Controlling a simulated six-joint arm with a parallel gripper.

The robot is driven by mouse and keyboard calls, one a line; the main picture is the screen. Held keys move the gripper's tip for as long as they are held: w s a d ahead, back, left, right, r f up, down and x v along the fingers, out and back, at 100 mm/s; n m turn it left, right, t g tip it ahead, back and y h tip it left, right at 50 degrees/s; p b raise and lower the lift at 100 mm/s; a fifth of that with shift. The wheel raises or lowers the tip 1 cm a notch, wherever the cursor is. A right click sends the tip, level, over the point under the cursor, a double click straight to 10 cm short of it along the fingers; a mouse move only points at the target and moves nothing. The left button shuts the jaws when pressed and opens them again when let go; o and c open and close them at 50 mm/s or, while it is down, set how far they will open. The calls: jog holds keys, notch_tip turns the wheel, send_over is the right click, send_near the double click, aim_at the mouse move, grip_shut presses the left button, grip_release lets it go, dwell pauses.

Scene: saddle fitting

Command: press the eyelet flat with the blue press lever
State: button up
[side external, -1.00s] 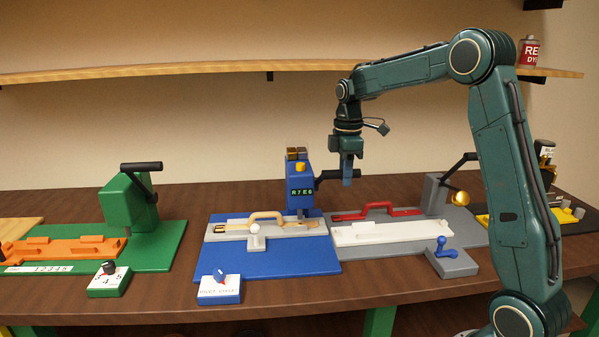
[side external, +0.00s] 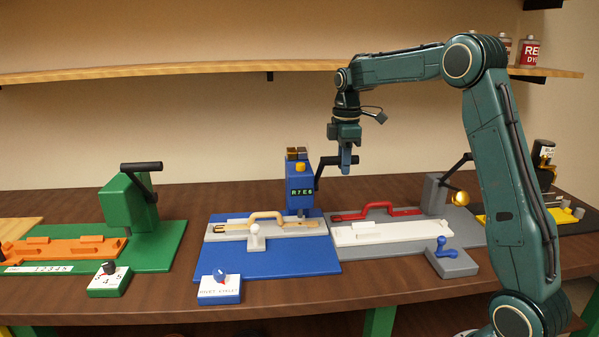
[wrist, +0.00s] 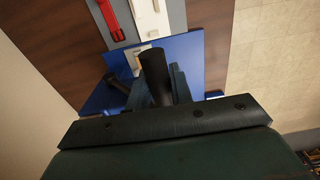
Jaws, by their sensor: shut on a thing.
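The blue press (side external: 299,180) stands at the back of the blue base (side external: 285,262), with a small display on its front. Its lever has a black handle (side external: 329,161), pointing right and raised near the press top. My gripper (side external: 346,166) is shut on the handle's outer part. A grey fixture (side external: 217,236) lies in front of the press and holds a light strip with a tan handle-shaped piece (side external: 265,216). The eyelet is too small to make out.
A white knobbed clamp (side external: 256,240) and a dial box (side external: 220,289) sit at the front. To the right is a grey station with a red handle piece (side external: 385,211) and a blue-knobbed box (side external: 449,260). A green press (side external: 127,207) stands left. A shelf (side external: 200,70) runs behind.

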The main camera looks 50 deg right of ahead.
jog(key=shift+w+d+r, duration=0.15)
jog(key=shift+w+d, duration=0.1)
jog(key=shift+d, duration=0.05)
jog(key=shift+w+d+r, duration=0.3)
jog(key=shift+w+r, duration=0.05)
jog(key=shift+r, duration=0.1)
jog(key=shift+o, duration=0.8)
jog(key=shift+w+d+r, duration=0.15)
jog(key=shift+r, duration=0.2)
jog(key=o, duration=0.6)
jog(key=shift+r, duration=0.1)
